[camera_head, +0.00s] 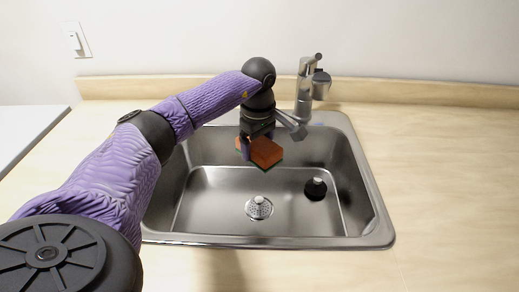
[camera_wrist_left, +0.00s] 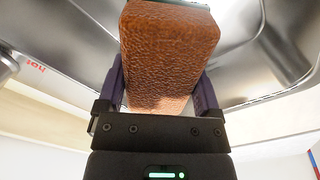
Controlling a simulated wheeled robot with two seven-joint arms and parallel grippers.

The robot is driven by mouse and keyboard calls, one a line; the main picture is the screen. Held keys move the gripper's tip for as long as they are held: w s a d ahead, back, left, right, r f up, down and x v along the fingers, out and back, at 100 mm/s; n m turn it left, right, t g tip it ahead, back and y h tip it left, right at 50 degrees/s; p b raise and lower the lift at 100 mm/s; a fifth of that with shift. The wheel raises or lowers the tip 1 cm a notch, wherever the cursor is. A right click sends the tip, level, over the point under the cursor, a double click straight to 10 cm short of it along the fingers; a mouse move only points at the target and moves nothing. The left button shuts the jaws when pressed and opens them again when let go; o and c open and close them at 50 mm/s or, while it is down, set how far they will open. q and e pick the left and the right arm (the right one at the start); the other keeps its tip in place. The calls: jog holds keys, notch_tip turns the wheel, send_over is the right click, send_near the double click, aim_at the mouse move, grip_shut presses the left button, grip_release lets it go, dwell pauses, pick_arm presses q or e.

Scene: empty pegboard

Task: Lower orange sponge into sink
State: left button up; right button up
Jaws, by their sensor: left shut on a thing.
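The orange sponge (camera_head: 266,152) has a dark green underside and is held in my left gripper (camera_head: 258,147), above the back part of the sink. In the left wrist view the sponge (camera_wrist_left: 168,55) sits between the two fingers of the left gripper (camera_wrist_left: 160,85), which touch its sides. The steel sink (camera_head: 220,205) is set into the counter, and its basin floor shows below the sponge. The sponge looks apart from the floor, though its exact height is hard to tell. My right gripper is not in view.
A drain strainer (camera_head: 259,208) lies in the basin floor, with a black stopper-like object (camera_head: 315,188) to its right. The faucet (camera_head: 305,90) stands behind the sink, its spout close to my left gripper. The wooden counter (camera_head: 440,180) is clear on the right.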

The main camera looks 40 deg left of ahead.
pick_arm(q)
jog(key=shift+f, duration=0.1)
dwell(0.3)
jog(key=shift+f+b, duration=1.05)
jog(key=shift+f, duration=0.5)
jog(key=shift+f+b, duration=0.7)
jog(key=shift+f, duration=0.45)
jog(key=b, duration=0.5)
send_over(258, 198)
jog(key=shift+f, duration=4.15)
jog(key=shift+f+b, duration=0.75)
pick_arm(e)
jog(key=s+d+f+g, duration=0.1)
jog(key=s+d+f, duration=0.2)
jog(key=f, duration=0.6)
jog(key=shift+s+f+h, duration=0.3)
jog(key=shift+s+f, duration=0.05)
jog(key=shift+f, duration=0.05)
pick_arm(q)
jog(key=shift+f, duration=0.2)
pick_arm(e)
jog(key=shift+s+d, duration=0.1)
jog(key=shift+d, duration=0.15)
